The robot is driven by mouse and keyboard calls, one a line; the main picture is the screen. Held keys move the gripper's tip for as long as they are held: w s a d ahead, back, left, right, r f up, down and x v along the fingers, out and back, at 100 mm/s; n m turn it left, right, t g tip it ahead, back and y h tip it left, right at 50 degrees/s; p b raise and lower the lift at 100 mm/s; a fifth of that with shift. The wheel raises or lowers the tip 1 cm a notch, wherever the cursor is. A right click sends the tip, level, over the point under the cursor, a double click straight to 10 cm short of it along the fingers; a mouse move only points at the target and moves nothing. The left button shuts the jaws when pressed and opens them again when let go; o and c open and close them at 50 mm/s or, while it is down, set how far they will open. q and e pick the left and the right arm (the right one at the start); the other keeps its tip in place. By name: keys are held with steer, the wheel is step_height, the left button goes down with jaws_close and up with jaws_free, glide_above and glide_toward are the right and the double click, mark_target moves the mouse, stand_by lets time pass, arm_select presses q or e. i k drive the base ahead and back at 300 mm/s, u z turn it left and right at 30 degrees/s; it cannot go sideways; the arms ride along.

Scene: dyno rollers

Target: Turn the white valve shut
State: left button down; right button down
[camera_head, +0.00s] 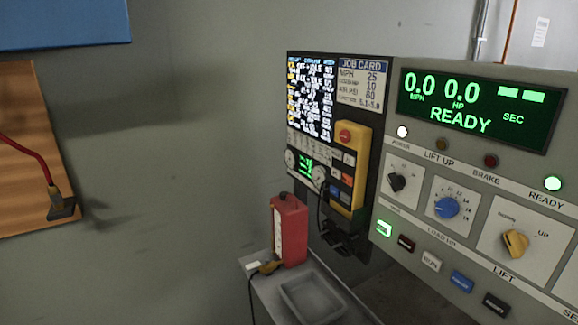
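I cannot make out a white valve in the head view. The control panel (405,147) on the right carries a black knob (397,181), a blue knob (446,207) and a yellow knob (516,242). Its green display (477,105) reads 0.0 MPH, 0.0 HP and READY. Neither of my grippers is in view.
A red box (289,230) stands on a grey shelf with a shallow tray (313,297). A wooden board (22,150) with a red cable is at left. The grey wall between is bare.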

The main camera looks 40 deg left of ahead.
mark_target(258, 263)
steer(key=u, duration=0.45)
steer(key=k, duration=1.2)
steer(key=u, duration=1.35)
steer(key=i, duration=1.2)
steer(key=z, duration=0.85)
